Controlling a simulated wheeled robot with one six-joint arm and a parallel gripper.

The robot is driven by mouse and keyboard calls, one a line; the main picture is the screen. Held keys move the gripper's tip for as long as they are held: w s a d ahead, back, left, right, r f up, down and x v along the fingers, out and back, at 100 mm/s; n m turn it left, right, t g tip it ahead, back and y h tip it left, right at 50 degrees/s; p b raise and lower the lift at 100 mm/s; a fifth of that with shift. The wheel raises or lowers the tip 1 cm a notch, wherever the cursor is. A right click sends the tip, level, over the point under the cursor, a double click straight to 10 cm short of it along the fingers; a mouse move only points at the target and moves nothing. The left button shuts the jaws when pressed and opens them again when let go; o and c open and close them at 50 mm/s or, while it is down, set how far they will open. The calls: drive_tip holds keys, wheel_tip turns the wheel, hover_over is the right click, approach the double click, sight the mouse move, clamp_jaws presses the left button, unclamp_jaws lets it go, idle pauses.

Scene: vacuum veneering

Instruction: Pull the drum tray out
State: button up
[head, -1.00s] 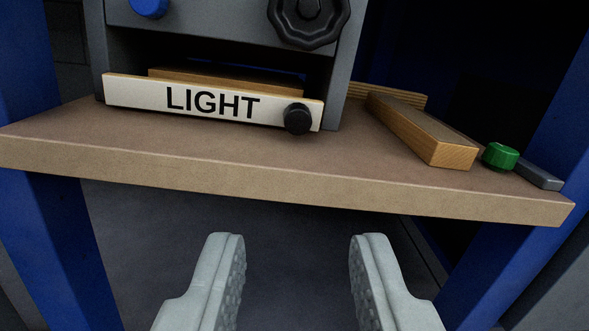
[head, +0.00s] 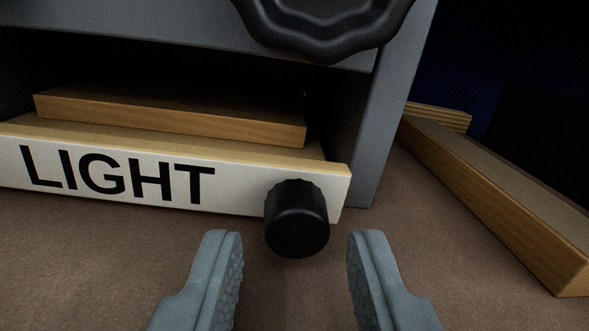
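The drum tray (head: 120,172) has a white front marked "LIGHT" and sits low in the grey cabinet. A wooden block (head: 170,118) lies in it. A round black knob (head: 297,218) sticks out from the right end of the tray front. My gripper (head: 294,250) is open and empty. Its two grey fingers stand to the left and right of the knob in the picture, with a gap on each side. The fingertips do not visibly touch the knob. The tray's left end is outside the view.
The grey cabinet (head: 392,110) frames the tray, and a black handwheel (head: 325,25) sits above it. A wooden bar (head: 500,190) lies on the brown bench top (head: 100,255) at the right. The bench surface in front of the tray is clear.

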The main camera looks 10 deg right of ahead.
drive_tip(key=shift+w+d, duration=0.1)
drive_tip(key=shift+w, duration=1.3)
